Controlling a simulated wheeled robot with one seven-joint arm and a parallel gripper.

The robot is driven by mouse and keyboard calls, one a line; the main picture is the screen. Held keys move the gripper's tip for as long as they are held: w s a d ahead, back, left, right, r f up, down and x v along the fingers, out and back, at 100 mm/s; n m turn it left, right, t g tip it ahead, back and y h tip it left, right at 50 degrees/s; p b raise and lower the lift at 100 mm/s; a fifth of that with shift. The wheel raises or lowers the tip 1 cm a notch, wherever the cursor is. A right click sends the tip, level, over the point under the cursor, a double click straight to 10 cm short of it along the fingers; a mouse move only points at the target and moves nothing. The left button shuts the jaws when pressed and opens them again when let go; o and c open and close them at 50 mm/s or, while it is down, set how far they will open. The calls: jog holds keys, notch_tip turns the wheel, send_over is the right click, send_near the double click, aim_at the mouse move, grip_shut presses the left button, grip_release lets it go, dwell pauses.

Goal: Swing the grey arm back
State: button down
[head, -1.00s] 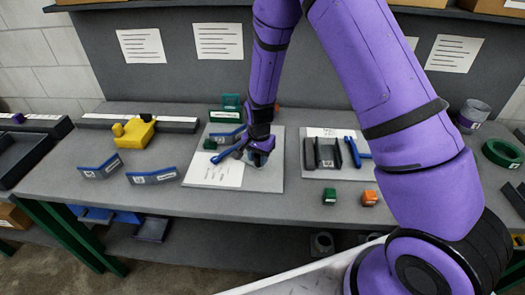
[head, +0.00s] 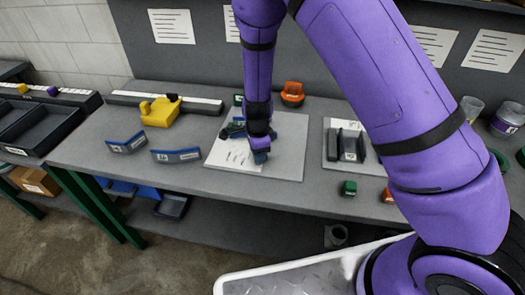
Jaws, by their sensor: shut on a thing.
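My gripper (head: 260,152) points down at the grey board (head: 287,140) on the bench and is shut near the board's middle, beside the white paper (head: 235,155). The piece in its jaws is small and mostly covered by the fingers; I take it to be the grey arm, but its outline is not clear. Dark green and dark grey parts (head: 232,129) show just left of the gripper, at the paper's upper edge. My own arm hides part of the board's back.
A yellow fixture (head: 160,111) and two blue labelled brackets (head: 176,155) lie to the left. An orange part (head: 292,93) stands behind the board.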

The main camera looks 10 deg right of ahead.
jog(key=shift+a, duration=0.2)
dwell(0.3)
jog(key=c, duration=0.8)
grip_release()
notch_tip(320, 180, up, 9)
jog(key=shift+s+r, duration=0.1)
jog(key=shift+r, duration=0.8)
